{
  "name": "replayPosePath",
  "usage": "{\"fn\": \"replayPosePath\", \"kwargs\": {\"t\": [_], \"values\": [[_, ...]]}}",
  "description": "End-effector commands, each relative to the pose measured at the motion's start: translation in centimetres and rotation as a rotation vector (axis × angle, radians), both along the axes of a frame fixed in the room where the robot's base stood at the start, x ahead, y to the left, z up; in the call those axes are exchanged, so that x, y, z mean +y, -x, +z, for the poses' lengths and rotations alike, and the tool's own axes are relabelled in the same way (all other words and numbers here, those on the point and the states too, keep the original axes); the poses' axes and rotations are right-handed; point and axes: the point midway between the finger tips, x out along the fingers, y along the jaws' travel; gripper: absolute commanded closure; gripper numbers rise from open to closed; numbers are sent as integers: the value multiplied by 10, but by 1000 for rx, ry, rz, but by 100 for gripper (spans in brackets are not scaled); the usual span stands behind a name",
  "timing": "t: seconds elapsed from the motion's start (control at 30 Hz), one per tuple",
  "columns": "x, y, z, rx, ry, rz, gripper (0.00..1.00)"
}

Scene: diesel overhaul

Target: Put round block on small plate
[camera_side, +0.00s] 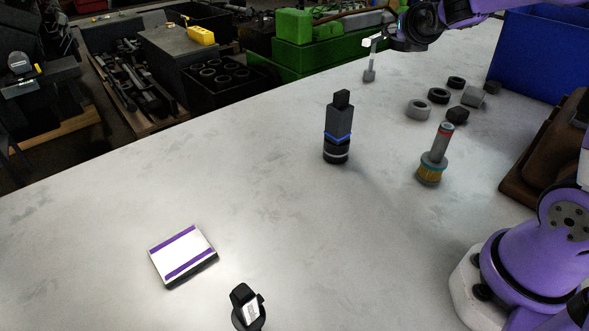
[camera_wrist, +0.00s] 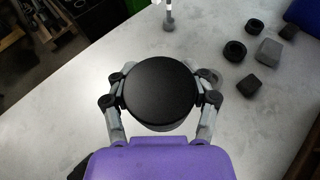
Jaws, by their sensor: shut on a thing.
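My gripper (camera_wrist: 160,97) is shut on a round black block (camera_wrist: 160,84), with one finger on each side of it in the wrist view. The block's flat dark face is toward the wrist camera. In the side view my gripper (camera_side: 408,42) is at the top right, raised above the far part of the table, and the block is hard to make out there. A small flat white plate with purple stripes (camera_side: 183,254) lies at the front left of the table, far from my gripper. Nothing is on it.
A thin upright piece with a white top (camera_side: 370,62) stands near my gripper. Several rings and small blocks (camera_side: 438,95) lie at the back right. A dark upright tool (camera_side: 338,128), a grey-and-gold part (camera_side: 434,157) and a black holder (camera_side: 247,308) stand on the table. The left-centre is clear.

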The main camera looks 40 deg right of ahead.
Motion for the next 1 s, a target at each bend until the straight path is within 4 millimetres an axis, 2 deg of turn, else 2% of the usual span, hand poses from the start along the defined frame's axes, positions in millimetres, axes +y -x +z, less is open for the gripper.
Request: {"fn": "replayPosePath", "kwargs": {"t": [0.27,0.47,0.57,0.6,0.73,0.87,1.0], "values": [[51,-33,3,-7,3,128,97],[115,-62,3,-6,4,274,97],[162,-76,4,-7,4,375,97],[183,-81,4,-8,3,419,97],[255,-88,4,-7,3,562,97],[326,-85,4,-9,3,703,97],[398,-71,3,-9,2,845,97]]}}
